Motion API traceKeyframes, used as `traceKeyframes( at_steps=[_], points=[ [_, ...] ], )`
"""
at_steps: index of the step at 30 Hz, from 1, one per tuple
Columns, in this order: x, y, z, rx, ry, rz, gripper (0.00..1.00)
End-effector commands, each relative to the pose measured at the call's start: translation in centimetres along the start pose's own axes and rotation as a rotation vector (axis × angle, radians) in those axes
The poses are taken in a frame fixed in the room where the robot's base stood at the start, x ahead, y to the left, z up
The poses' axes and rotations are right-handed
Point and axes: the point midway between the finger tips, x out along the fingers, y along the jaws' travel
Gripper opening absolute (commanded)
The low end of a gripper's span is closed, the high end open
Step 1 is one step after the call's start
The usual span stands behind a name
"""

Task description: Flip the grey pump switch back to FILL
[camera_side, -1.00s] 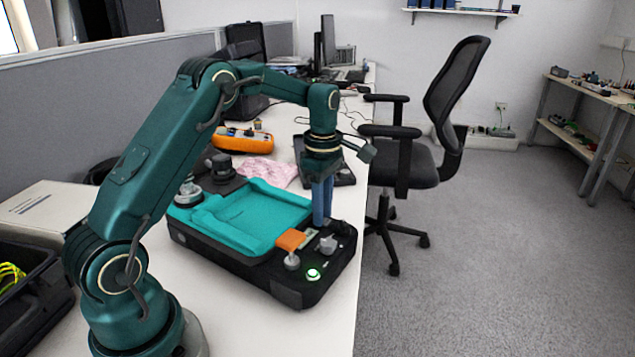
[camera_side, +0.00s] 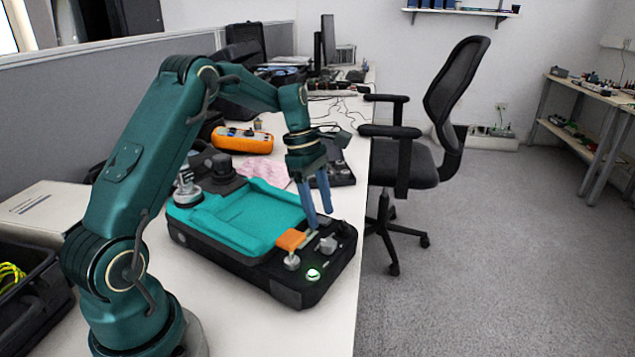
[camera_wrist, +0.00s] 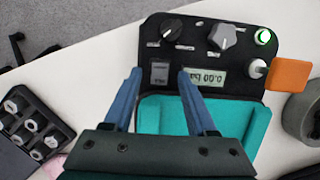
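The grey pump switch (camera_wrist: 159,74) appears to be the small dark grey rocker on the black panel, left of the display in the wrist view. Its label and which way it is tipped are too small to tell. My gripper (camera_wrist: 160,72) is open and empty, with one blue fingertip on each side of the switch in that picture. Whether a finger touches it I cannot tell. In the side view my gripper (camera_side: 319,220) points down at the panel's far part, and the switch cannot be made out there.
The black device (camera_side: 290,296) carries a teal tray (camera_side: 260,220). Its panel has a display (camera_wrist: 206,81), a grey knob (camera_wrist: 223,37), a black knob (camera_wrist: 172,28), a lit green button (camera_wrist: 263,37) and an orange lever (camera_wrist: 288,73). An orange meter (camera_side: 242,139) stands behind.

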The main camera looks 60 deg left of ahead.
Motion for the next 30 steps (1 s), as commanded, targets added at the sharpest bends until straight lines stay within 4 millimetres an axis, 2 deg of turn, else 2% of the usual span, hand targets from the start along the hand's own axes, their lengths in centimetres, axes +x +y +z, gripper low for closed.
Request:
traceKeyframes(
  at_steps=[9,21,30],
  points=[
    [-0.2,0.1,0.0,0.000,0.001,0.003,0.57],
    [-4.7,0.1,0.0,0.000,0.002,0.004,0.57],
    [-5.2,0.0,0.0,0.000,0.001,0.001,0.57]
  ],
)
